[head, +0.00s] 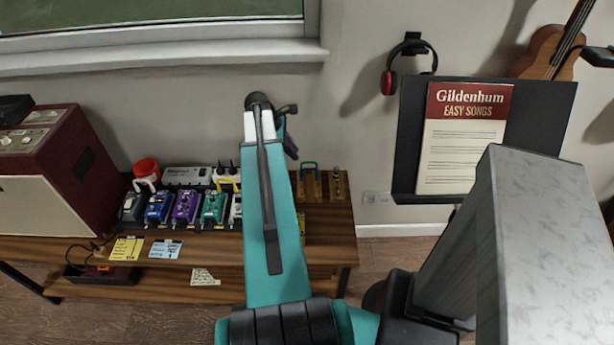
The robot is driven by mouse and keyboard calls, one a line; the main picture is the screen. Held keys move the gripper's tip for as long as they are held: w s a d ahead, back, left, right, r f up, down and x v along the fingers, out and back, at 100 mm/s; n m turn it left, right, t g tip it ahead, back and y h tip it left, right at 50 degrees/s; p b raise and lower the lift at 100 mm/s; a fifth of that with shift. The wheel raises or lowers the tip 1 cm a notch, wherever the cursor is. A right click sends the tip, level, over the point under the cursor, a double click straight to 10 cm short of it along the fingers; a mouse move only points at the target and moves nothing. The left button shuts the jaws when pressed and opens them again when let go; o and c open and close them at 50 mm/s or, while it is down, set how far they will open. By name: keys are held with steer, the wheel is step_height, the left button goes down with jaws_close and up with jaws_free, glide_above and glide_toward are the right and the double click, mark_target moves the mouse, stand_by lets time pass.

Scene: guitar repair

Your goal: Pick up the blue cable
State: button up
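A small arched cable (309,168), green and blue in tone, stands on the wooden shelf just right of my arm. It is small, and I cannot tell for sure that it is the blue cable. A white arched cable (145,185) and a yellow one (228,184) show at the pedals, left of my arm. My gripper (291,148) is mostly hidden behind my raised teal arm; only a dark part shows, above and left of the green-blue cable in the picture. Whether it is open or holds anything cannot be seen.
A wooden bench (200,246) carries several pedals (185,206), a red cup (146,168) and sticky notes (127,247). A maroon amplifier (75,165) stands at left. A music stand (540,110), red headphones (389,82) and a guitar (545,50) are at right.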

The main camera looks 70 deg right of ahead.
mark_target(307, 169)
steer(key=shift+f, duration=0.1)
steer(key=x, duration=0.8)
steer(key=shift+f+p, duration=0.15)
steer(key=shift+p, duration=0.3)
steer(key=shift+d, duration=0.1)
steer(key=shift+p+x, duration=0.6)
steer(key=shift+x, duration=2)
steer(key=shift+d, duration=0.1)
steer(key=shift+c, duration=0.5)
jaws_close()
